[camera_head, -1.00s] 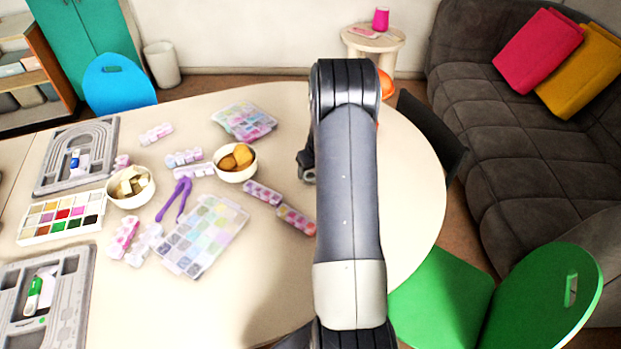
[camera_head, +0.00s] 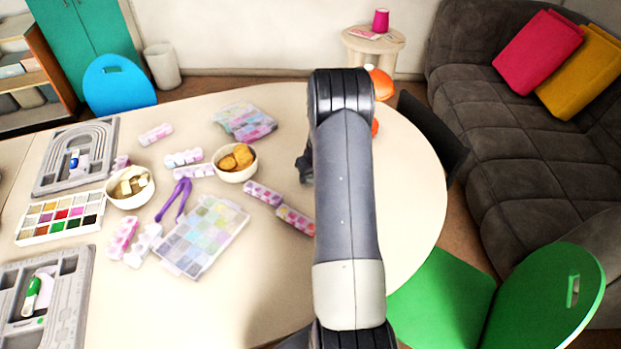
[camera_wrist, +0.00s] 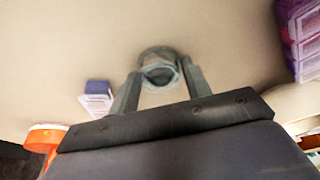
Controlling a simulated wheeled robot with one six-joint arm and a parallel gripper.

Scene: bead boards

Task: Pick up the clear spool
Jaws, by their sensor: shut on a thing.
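The clear spool (camera_wrist: 159,54) shows in the wrist view as a greyish see-through ring with a dark middle. It sits between the two fingers of my gripper (camera_wrist: 163,80), which is shut on it. Whether the spool touches the tabletop or hangs just above it I cannot tell. In the head view the spool is hidden behind my arm, and only a dark part of my gripper (camera_head: 305,167) shows at the arm's left edge, over the right part of the table.
Pink and purple bead boxes (camera_head: 263,194) lie left of my arm. A divided bead case (camera_head: 203,237), purple tweezers (camera_head: 173,200) and two bowls (camera_head: 235,175) stand further left. The table's right side (camera_head: 415,215) is clear. A green chair (camera_head: 445,285) stands at the front right.

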